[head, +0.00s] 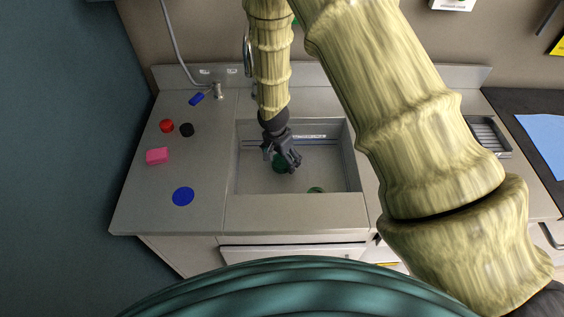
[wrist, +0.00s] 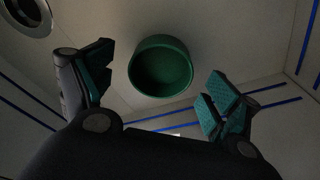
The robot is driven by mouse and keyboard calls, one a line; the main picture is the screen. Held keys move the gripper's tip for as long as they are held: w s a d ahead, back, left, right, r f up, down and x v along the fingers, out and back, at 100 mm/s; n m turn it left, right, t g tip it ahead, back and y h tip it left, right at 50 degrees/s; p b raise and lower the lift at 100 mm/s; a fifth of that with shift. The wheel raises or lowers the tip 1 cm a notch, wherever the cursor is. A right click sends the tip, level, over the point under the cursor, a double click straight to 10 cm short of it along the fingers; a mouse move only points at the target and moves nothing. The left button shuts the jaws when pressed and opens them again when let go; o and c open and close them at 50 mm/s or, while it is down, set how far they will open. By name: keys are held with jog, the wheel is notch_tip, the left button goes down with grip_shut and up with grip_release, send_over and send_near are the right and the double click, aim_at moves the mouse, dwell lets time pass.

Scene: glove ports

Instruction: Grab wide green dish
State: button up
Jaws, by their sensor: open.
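The wide green dish (wrist: 160,66) is a round, open-topped bowl on the basin floor, seen in the wrist view between and beyond my two fingers. My gripper is open and points down into the sink basin (head: 240,178). In the wrist view the fingers of my gripper (wrist: 163,80) stand wide apart on either side of the dish, with nothing held. I cannot tell the exact height of the fingertips above the dish.
A round metal-rimmed drain (wrist: 28,14) lies near the dish, at the upper left of the wrist view. Basin walls enclose the gripper. On the left counter are a blue disc (head: 183,196), a pink block (head: 157,155), a red piece (head: 166,125) and a black piece (head: 187,130).

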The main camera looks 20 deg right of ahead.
jog(key=shift+w+f, duration=0.1)
jog(key=shift+f, duration=0.35)
jog(key=c, duration=0.9)
